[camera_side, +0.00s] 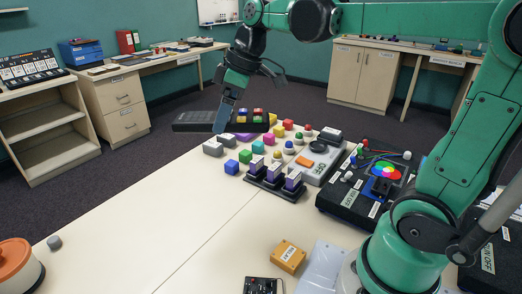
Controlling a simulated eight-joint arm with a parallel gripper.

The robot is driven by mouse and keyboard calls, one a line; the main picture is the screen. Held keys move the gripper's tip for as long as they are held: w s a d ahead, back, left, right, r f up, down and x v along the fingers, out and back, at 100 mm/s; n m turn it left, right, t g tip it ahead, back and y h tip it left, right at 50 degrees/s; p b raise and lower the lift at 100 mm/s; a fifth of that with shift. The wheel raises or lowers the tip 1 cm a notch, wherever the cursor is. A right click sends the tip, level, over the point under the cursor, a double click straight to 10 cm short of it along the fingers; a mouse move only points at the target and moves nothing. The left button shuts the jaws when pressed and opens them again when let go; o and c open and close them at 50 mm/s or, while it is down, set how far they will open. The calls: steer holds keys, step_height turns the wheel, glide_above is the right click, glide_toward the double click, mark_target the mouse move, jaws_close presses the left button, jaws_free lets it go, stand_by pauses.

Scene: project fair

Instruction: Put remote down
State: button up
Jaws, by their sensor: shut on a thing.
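The remote (195,121) is a long dark bar with small coloured buttons (250,116) toward its right end. My gripper (221,125) is shut on it near its middle, one bluish-grey finger in front of it. The remote lies roughly level across the picture, in front of the dark carpet and by the far edge of the white table (150,245). Its right part shows just behind the small blocks. The finger hides part of the remote, and I cannot tell its exact height.
A black tray with purple pieces (275,182) and a black console (352,197) stand right. An orange-lidded pot (14,255) is front left. The table's left-centre is clear.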

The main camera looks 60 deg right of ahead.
mark_target(228, 208)
steer(key=shift+s+f, duration=0.15)
steer(key=shift+f, duration=0.25)
step_height(228, 208, down, 19)
steer(key=shift+f, duration=0.1)
stand_by(0.4)
steer(key=o, duration=1.3)
steer(key=shift+f, duration=0.1)
steer(key=v, duration=1.2)
steer(key=s+a+r+m+t+h, duration=0.2)
steer(key=s+a+m+t, duration=0.1)
steer(key=a+m, duration=0.2)
steer(key=shift+m+t, duration=0.3)
steer(key=shift+m, duration=0.6)
